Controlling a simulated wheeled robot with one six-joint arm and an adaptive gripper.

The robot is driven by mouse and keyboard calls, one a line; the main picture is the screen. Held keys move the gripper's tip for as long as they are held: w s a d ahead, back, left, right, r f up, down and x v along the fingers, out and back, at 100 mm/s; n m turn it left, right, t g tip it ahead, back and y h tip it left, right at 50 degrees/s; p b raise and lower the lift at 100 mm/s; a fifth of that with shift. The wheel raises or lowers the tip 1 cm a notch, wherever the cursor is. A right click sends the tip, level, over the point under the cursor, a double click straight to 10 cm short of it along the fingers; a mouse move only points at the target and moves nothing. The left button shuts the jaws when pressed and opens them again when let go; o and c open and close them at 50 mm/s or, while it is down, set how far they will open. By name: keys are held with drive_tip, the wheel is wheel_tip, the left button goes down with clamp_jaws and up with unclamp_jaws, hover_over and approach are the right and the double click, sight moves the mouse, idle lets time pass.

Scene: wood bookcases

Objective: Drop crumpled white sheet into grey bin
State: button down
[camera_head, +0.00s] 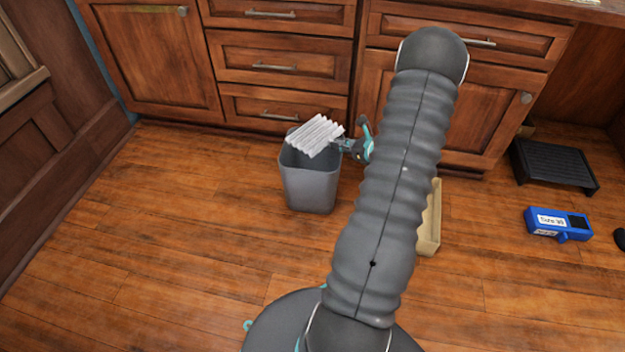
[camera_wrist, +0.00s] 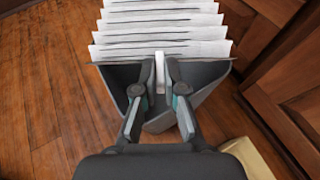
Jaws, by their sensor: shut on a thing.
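The crumpled white sheet (camera_head: 315,135) is pleated and is held over the mouth of the grey bin (camera_head: 311,187), in front of the drawers. In the wrist view the sheet (camera_wrist: 160,32) fills the top middle, with its near edge between my fingertips. My gripper (camera_head: 344,145) is shut on the sheet; its fingers (camera_wrist: 160,80) also show in the wrist view. The bin (camera_wrist: 205,91) shows below the sheet there, and the sheet hides much of its opening. The bin stands upright on the floor.
Wooden drawers (camera_head: 275,60) stand close behind the bin. A beige tray (camera_head: 432,220) lies to its right, partly hidden by my arm. A black footrest-like object (camera_head: 553,165) and a blue device (camera_head: 557,223) lie farther right. The floor left of the bin is clear.

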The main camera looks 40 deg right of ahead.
drive_tip(key=c, duration=1.2)
unclamp_jaws()
drive_tip(key=v, duration=1.2)
drive_tip(key=shift+r, duration=0.1)
